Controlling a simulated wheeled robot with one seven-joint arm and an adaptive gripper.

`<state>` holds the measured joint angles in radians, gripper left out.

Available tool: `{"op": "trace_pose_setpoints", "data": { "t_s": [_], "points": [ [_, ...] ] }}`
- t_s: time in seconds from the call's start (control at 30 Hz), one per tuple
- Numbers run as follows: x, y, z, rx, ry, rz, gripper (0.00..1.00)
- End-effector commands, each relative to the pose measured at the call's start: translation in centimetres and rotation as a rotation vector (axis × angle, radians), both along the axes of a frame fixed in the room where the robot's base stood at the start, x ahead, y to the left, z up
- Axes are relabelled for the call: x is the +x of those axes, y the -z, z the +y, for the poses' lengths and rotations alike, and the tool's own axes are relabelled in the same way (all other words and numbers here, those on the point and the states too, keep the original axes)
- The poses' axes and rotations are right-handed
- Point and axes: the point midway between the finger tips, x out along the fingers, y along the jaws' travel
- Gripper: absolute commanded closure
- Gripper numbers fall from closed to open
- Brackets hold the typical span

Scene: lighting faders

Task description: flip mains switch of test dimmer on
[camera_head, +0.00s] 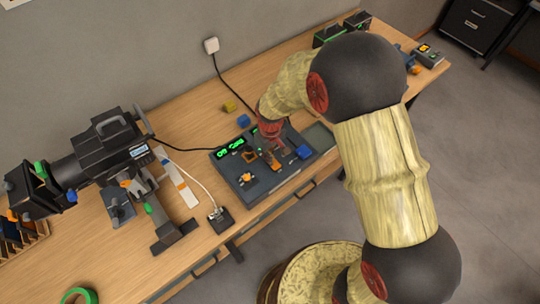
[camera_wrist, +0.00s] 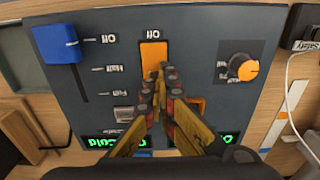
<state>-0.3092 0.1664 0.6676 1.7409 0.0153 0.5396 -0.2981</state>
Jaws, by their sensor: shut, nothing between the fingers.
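The test dimmer is a dark grey panel (camera_head: 262,188) on the bench, also filling the wrist view (camera_wrist: 205,35). An orange rocker switch (camera_wrist: 154,53) sits near its middle, below an upside-down "Off" label. My gripper (camera_wrist: 163,72) is shut and empty, its tips at the lower edge of this rocker; I cannot tell whether they touch. The fingers partly hide a second orange part (camera_wrist: 197,103) and a grey part (camera_wrist: 125,113). In the head view my gripper (camera_head: 276,152) is over the panel. The rocker's tilt is unclear.
A blue fader cap (camera_wrist: 58,43) and an orange-pointer knob (camera_wrist: 245,68) flank the rocker. Green displays (camera_wrist: 110,142) line the panel's edge. A black stage lamp (camera_head: 105,145) stands left on the bench, with a small black socket box (camera_head: 221,219) between.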

Motion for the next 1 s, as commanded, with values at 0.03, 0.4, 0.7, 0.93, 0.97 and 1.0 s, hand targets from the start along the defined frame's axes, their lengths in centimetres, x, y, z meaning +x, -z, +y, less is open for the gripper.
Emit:
{"op": "trace_pose_setpoints", "data": {
  "t_s": [0.03,0.4,0.7,0.93,0.97,1.0],
  "points": [
    [-0.1,0.6,0.0,-0.003,0.0,0.006,1.0],
    [-0.1,1.1,0.0,-0.004,0.0,0.008,1.0],
    [-0.4,1.2,-0.2,-0.005,0.0,0.01,1.0],
    [-1.4,0.9,-0.8,-0.006,0.001,0.015,1.0],
    [-1.5,0.9,-0.9,-0.007,0.0,0.016,1.0],
    [-1.7,0.8,-1.0,-0.007,0.0,0.017,1.0]
  ]
}}
